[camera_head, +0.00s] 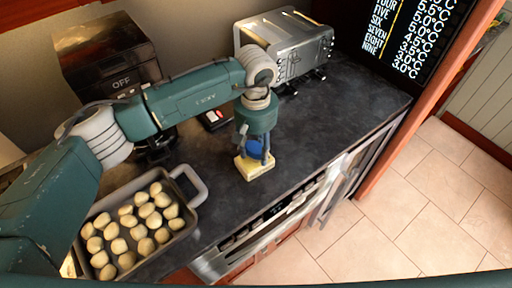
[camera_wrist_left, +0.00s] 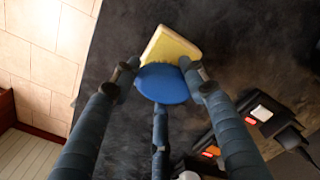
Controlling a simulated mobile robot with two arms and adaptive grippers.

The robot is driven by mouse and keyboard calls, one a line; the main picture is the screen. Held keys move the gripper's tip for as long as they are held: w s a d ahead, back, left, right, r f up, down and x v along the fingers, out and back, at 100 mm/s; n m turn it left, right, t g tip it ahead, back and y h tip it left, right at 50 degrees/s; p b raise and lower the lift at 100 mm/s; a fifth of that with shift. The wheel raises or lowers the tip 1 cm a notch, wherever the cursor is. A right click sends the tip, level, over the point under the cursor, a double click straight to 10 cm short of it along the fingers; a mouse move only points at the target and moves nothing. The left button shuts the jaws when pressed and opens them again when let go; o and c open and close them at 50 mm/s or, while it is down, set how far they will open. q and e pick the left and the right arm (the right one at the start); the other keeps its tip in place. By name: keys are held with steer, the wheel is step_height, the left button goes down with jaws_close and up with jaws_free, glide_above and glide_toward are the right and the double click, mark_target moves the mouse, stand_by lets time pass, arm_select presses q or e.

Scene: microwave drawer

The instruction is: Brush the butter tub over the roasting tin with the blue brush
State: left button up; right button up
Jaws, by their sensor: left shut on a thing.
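My left gripper (camera_head: 255,150) is shut on the blue brush (camera_head: 254,148), whose rounded blue part shows between the fingers in the wrist view (camera_wrist_left: 162,84). A pale yellow, square-edged piece (camera_head: 254,170) is right below the blue part, low over or on the dark counter; it also shows in the wrist view (camera_wrist_left: 171,46). I cannot tell whether it is the butter tub or the brush's own head. The grey roasting tin (camera_head: 199,186) is at the lower left, filled with several pale round potatoes (camera_head: 140,224). My right gripper is not in view.
A silver toaster (camera_head: 285,45) stands at the back of the counter. A dark box marked OFF (camera_head: 110,58) is at the back left. A small device with a red part (camera_head: 215,118) lies behind my arm. The counter right of my gripper is clear up to its front edge.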

mark_target(256, 149)
arm_select(q)
steer(key=shift+f, duration=0.15)
stand_by(0.5)
steer(key=shift+f+b, duration=0.4)
steer(key=shift+b, duration=0.25)
stand_by(0.7)
steer(key=shift+s+f+b, duration=0.1)
steer(key=shift+f+b, duration=0.05)
steer(key=shift+b, duration=0.4)
stand_by(1.5)
steer(key=shift+r+p, duration=0.75)
steer(key=shift+r, duration=2.9)
steer(key=shift+a, duration=0.1)
